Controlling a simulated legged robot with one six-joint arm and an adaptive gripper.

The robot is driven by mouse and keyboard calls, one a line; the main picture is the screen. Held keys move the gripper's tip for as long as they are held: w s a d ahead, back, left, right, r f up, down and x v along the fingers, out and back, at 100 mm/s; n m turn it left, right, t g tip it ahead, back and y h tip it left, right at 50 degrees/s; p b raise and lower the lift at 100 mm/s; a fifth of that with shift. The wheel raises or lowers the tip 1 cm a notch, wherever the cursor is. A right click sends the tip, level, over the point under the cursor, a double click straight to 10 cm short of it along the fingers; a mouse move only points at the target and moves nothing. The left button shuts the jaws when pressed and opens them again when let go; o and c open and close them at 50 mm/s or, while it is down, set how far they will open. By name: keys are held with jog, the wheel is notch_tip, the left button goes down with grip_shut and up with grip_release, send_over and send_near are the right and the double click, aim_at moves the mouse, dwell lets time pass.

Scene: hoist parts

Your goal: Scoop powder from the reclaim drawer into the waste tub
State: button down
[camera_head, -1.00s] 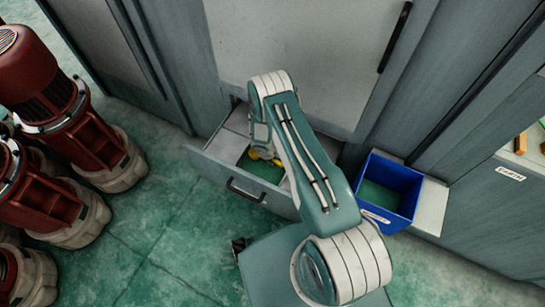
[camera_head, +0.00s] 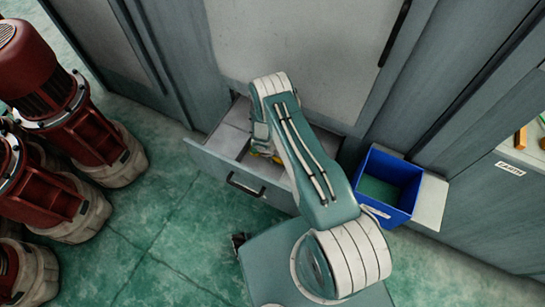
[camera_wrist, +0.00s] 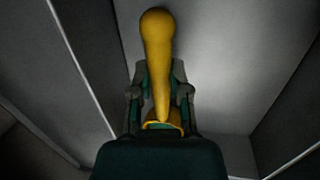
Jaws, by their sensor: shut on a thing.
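The reclaim drawer (camera_head: 215,163) is pulled out of the grey cabinet, and its visible floor looks bare grey. My gripper (camera_wrist: 160,92) is shut on a yellow scoop-like tool (camera_wrist: 156,45), whose rounded handle points up in the wrist view. The lower end of the tool is hidden by my gripper. In the head view a bit of yellow (camera_head: 277,158) shows beside my arm, over or inside the drawer. The blue waste tub (camera_head: 404,207) stands right of my arm, with green material (camera_head: 379,191) on its bottom.
The tub stands on a light grey ledge (camera_head: 431,203). Red motor-like machines (camera_head: 60,170) stand on the left. A labelled counter (camera_head: 515,170) with small coloured items is on the right. The green floor in front of the drawer is mostly clear.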

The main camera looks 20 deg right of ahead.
dwell(0.4)
jog(key=d+v, duration=0.2)
jog(key=v, duration=0.8)
jog(key=shift+w+r, duration=0.25)
jog(key=shift+r, duration=0.05)
dwell(0.5)
jog(key=shift+d, duration=0.1)
